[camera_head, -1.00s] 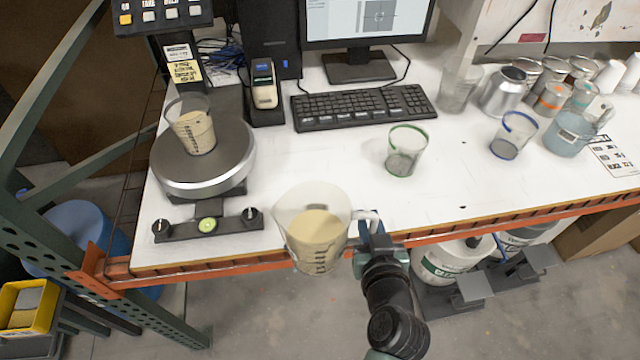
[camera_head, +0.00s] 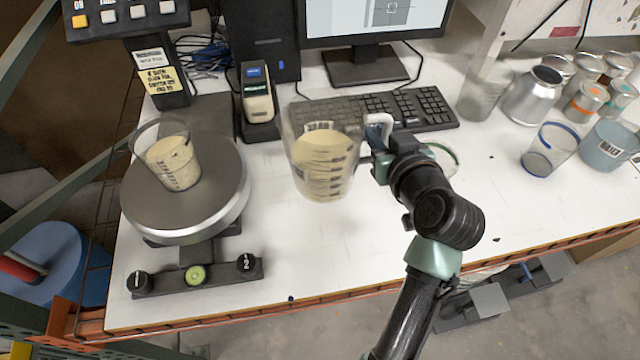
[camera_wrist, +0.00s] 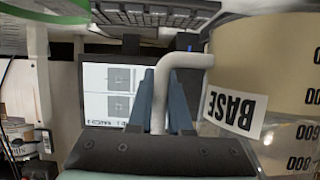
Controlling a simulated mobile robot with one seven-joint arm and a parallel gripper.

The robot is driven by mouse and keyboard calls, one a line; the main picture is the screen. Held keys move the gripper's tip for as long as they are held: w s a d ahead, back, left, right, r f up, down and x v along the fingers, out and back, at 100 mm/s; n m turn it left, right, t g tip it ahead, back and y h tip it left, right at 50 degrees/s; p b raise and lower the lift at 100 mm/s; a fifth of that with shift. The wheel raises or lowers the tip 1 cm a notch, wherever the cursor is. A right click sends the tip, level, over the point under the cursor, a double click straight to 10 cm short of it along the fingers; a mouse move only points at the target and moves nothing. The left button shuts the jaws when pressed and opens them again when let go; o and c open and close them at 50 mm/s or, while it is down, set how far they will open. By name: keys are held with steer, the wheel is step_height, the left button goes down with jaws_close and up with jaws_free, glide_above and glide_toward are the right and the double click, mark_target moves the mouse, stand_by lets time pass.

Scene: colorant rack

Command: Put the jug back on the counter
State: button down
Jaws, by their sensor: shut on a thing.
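The jug (camera_head: 325,165) is a clear measuring jug with dark graduation marks and tan contents. It is upright and appears held above the white counter (camera_head: 240,290), in front of the keyboard. My gripper (camera_head: 382,150) is at its right side, shut on its white handle. In the wrist view my blue fingers (camera_wrist: 160,105) close around the handle (camera_wrist: 185,62), and the jug (camera_wrist: 270,60) with its "BASE" label fills the right side. Whether its bottom touches the counter is hard to tell.
A scale (camera_head: 185,205) at left carries a smaller cup (camera_head: 172,163) of tan contents. The keyboard (camera_head: 385,108) and monitor are behind the jug. A green-rimmed cup (camera_head: 445,158) is partly hidden behind my arm. A blue-rimmed cup (camera_head: 550,148) and several cans stand right.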

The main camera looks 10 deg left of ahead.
steer(key=shift+f, duration=4.8)
steer(key=shift+f, duration=0.1)
steer(key=c, duration=0.8)
jaws_free()
steer(key=shift+f, duration=0.1)
steer(key=shift+c, duration=0.2)
